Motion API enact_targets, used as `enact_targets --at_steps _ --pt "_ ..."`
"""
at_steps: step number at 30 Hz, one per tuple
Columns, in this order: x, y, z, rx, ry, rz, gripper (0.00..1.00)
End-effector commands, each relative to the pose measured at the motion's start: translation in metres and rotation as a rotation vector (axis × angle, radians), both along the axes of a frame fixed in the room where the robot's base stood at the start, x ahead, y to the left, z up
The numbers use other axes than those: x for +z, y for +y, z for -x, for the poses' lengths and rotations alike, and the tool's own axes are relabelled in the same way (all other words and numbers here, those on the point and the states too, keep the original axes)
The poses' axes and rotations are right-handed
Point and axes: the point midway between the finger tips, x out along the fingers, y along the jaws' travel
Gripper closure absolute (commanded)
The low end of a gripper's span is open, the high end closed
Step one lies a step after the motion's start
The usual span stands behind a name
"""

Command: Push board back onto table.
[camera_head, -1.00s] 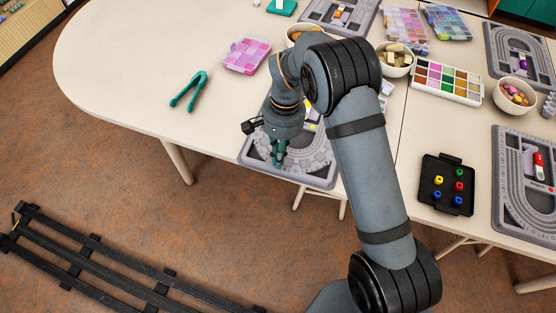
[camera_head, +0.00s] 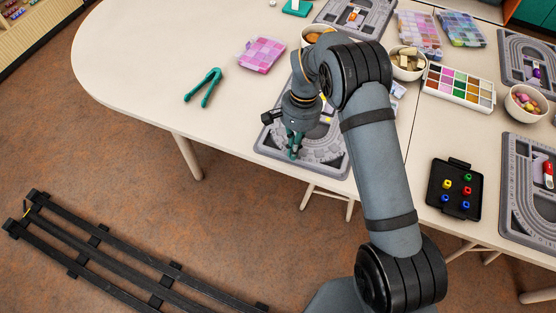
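A grey bead board (camera_head: 323,163) with curved grooves lies at the table's (camera_head: 135,83) front edge, in the middle of the view. Its front side runs along the table edge. I cannot tell clearly how far it overhangs. Yellow and pale pieces show on its back part. My gripper (camera_head: 294,152) points down over the board's left half, its teal fingers close together. I cannot tell whether the fingertips touch the board or are fully shut. My arm hides the board's right and back parts.
Green pliers (camera_head: 205,87) and a pink bead box (camera_head: 261,54) lie to the left and behind. To the right are a paint-like bead tray (camera_head: 458,87), bowls, a black tray (camera_head: 455,188) and another grey board (camera_head: 526,188). The table's left end is mostly clear.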

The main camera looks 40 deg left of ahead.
Motion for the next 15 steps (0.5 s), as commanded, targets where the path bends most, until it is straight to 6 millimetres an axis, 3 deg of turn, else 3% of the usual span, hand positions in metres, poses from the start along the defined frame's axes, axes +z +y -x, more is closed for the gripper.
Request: enact_targets --at_steps 8,15 --pt "-0.003 -0.002 -0.002 0.003 -0.003 0.002 1.00" --pt "0.013 -0.001 -0.001 0.002 -0.002 0.002 1.00"
